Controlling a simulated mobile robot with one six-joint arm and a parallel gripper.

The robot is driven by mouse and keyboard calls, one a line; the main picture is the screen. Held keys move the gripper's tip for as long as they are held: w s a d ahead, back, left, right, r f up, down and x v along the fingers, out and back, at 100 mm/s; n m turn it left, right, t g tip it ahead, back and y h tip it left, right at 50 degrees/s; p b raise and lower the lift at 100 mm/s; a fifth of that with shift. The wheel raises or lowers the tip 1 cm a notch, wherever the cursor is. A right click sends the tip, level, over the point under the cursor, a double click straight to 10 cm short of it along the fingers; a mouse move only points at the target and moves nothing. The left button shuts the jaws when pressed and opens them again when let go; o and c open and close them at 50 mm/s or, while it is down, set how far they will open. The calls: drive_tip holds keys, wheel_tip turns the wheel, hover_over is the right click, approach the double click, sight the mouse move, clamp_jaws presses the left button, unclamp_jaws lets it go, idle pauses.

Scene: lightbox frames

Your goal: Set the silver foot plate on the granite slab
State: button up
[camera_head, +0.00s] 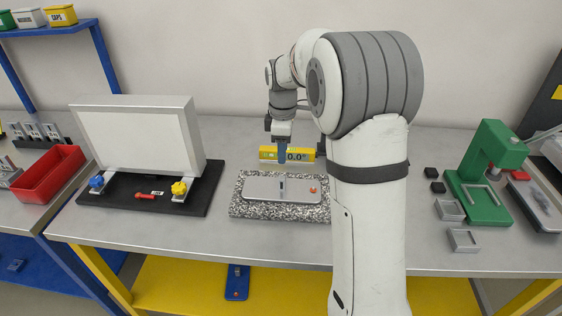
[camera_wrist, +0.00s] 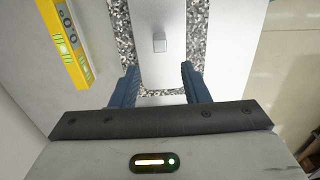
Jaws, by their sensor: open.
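The silver foot plate (camera_head: 262,192) lies flat on the speckled granite slab (camera_head: 238,209), with slab showing around its edges. A short upright post stands at the plate's middle, and an orange dot marks its right end. My gripper (camera_head: 282,158) is above the plate, pointing down. In the wrist view my gripper (camera_wrist: 159,78) has its blue fingers apart, with nothing between the tips. The plate (camera_wrist: 160,72) runs below them, and the post's top shows just ahead of the fingers. The granite slab (camera_wrist: 196,30) shows along both sides. My arm hides the slab's right end.
A yellow level (camera_head: 270,153) reading 0.0° stands behind the slab. A light panel (camera_head: 135,140) on a black base stands left, with blue and yellow knobs. A green press (camera_head: 484,175) and small grey trays stand right. Bare bench lies in front of the slab.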

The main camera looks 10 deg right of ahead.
drive_tip(key=s+r+m+t, duration=0.1)
drive_tip(key=s+r+m, duration=0.2)
drive_tip(key=s, duration=0.4)
drive_tip(key=s+r+m, duration=0.2)
drive_tip(key=s+m, duration=0.2)
drive_tip(key=s, duration=0.3)
drive_tip(key=s+f+m+t, duration=0.1)
drive_tip(key=s+m, duration=0.6)
drive_tip(key=s, duration=0.7)
drive_tip(key=shift+s+a+f+t, duration=0.2)
drive_tip(key=shift+s+f+t, duration=0.15)
drive_tip(key=shift+f, duration=0.4)
